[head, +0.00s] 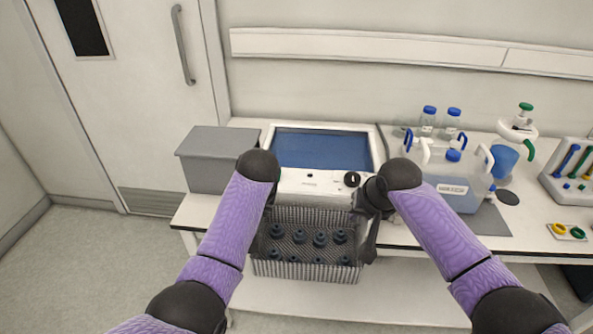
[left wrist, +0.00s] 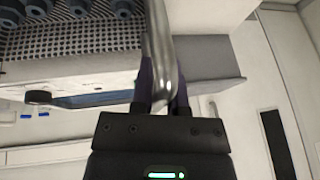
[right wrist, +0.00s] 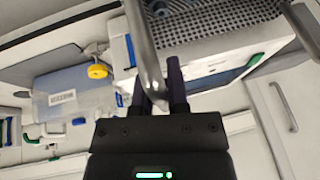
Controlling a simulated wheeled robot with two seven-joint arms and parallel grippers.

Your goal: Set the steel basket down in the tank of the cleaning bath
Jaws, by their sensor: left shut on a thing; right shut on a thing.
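The steel basket (head: 305,270) is a mesh box holding several dark round parts. It hangs in front of the bench edge, before the cleaning bath. The cleaning bath (head: 312,183) is a white unit with a dark knob, and its rectangular tank (head: 322,149) shows blue inside, behind the basket. My right gripper (head: 372,200) is shut on the basket's right side. In the right wrist view its fingers (right wrist: 160,85) close on a steel handle bar. My left gripper (left wrist: 162,85) is shut on the other steel handle; in the head view my left arm hides most of it.
A grey box (head: 210,155) stands left of the bath. To the right are a clear container with blue liquid (head: 462,195), blue-capped bottles (head: 428,118), a blue beaker (head: 503,160) and a tool rack (head: 572,170). A lower shelf (head: 400,290) runs below the bench.

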